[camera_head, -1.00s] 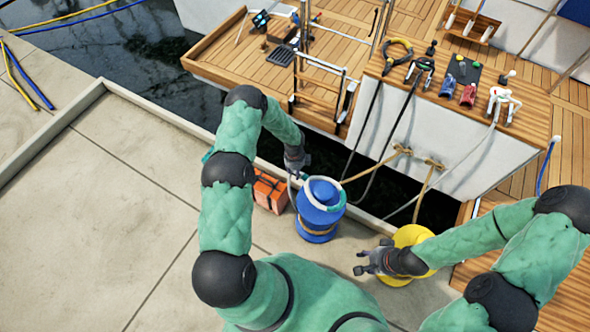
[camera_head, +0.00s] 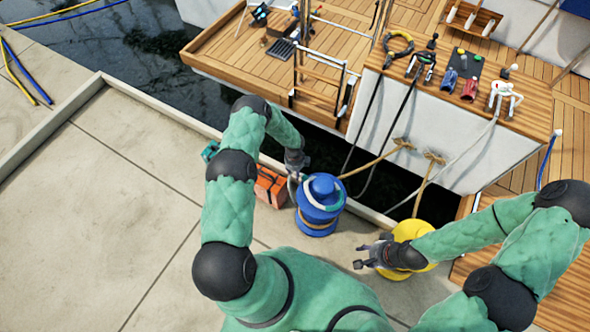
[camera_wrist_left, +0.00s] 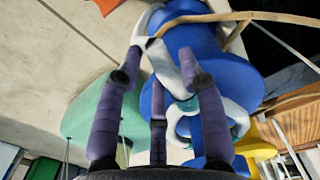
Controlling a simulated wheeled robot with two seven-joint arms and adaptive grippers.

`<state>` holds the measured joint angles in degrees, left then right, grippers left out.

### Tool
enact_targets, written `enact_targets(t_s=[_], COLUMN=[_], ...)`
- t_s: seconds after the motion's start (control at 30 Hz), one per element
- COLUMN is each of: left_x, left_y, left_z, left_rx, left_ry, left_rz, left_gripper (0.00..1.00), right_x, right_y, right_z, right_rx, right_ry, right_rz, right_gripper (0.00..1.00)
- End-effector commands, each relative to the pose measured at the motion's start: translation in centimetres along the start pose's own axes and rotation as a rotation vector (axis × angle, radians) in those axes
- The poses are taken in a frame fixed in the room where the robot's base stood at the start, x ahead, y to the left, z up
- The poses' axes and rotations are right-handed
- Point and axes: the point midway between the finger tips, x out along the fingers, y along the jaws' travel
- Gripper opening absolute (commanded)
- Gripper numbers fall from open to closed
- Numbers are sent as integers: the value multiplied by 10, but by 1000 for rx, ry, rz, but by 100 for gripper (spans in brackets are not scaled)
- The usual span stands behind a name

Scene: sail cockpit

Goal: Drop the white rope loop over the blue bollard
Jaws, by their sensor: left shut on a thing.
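The blue bollard (camera_head: 318,222) stands upright on the dock near its edge. The white rope loop (camera_head: 312,209), with teal sections, lies against the bollard below its top knob. In the left wrist view the loop (camera_wrist_left: 237,116) curves in front of the blue bollard (camera_wrist_left: 225,72). Part of the loop is hidden, so I cannot tell whether it goes all the way around. My left gripper (camera_head: 297,177) is shut on the loop at the bollard's far left side; its fingers (camera_wrist_left: 160,85) also show in the wrist view. My right gripper (camera_head: 361,256) is open and empty beside the yellow bollard.
The yellow bollard (camera_head: 412,234) stands to the right. An orange box (camera_head: 270,186) sits close left of the blue bollard. The raised dock edge (camera_head: 160,108) runs behind, with dark water and the wooden boat deck (camera_head: 255,60) beyond. Tan ropes (camera_head: 378,160) run to the boat.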

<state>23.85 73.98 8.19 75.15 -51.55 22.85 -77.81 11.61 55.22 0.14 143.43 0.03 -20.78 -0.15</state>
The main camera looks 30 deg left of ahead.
Motion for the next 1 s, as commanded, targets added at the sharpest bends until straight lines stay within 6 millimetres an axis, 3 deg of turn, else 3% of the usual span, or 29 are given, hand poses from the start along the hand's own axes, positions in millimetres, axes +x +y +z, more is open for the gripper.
enact_targets(t_s=[0.43,0.47,0.53,1.0], left_x=[3,3,3,-3], left_y=[-1,-1,0,0], left_z=[0,0,0,0], left_rx=[-1,-1,0,0], left_ry=[-1,-1,-1,0], left_rz=[-1,-1,-1,-1], left_gripper=[0,48,67,67], right_x=[0,0,0,0], right_y=[0,0,0,0], right_z=[0,0,0,0], right_rx=[0,0,0,0], right_ry=[0,0,0,0], right_rz=[0,0,0,0], right_gripper=[40,40,40,40])
